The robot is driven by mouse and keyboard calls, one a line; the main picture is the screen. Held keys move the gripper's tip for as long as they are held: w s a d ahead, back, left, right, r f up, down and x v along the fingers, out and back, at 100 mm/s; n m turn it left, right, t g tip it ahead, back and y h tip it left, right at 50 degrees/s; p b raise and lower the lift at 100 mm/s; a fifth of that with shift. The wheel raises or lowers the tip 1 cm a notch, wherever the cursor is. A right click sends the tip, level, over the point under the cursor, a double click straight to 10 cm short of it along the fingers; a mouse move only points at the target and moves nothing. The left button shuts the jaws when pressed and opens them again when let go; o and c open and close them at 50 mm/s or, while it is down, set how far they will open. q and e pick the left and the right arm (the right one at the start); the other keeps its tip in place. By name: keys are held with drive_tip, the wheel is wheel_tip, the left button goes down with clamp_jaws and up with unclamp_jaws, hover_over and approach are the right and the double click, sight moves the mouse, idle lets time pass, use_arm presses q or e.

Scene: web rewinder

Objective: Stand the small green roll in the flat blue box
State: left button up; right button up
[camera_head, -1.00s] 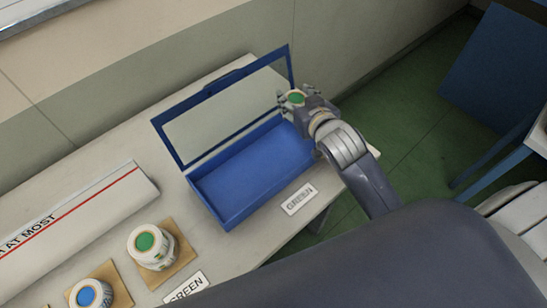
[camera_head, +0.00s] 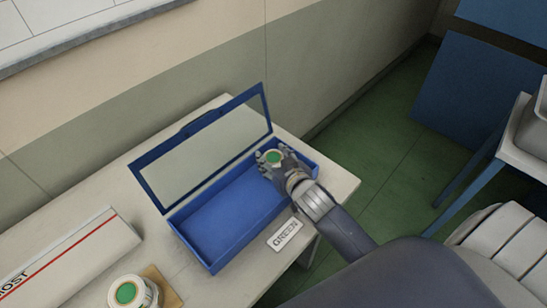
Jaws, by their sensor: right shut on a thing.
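The flat blue box (camera_head: 211,228) lies on the table with its clear-windowed lid (camera_head: 205,150) open and leaning back. My right gripper (camera_head: 271,160) is over the right end of the box and is shut on a small roll with a green centre (camera_head: 274,157). The roll is upright, its green end facing up. The gripper hides its lower part, so I cannot tell whether it touches the box floor. The rest of the box is empty. My left gripper is not in view.
A label reading GREEN (camera_head: 285,234) lies in front of the box. Another green-centred roll (camera_head: 127,293) stands on a brown pad at the lower left, near a long white block (camera_head: 68,259) with a red line. A blue-legged table (camera_head: 519,151) is at the right.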

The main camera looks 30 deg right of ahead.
drive_tip(key=shift+f, duration=0.15)
drive_tip(key=o, duration=0.8)
drive_tip(key=shift+s+r, duration=0.15)
drive_tip(key=shift+r, duration=0.05)
drive_tip(key=v, duration=1.1)
drive_tip(key=shift+s+r, duration=0.15)
drive_tip(key=shift+s, duration=0.2)
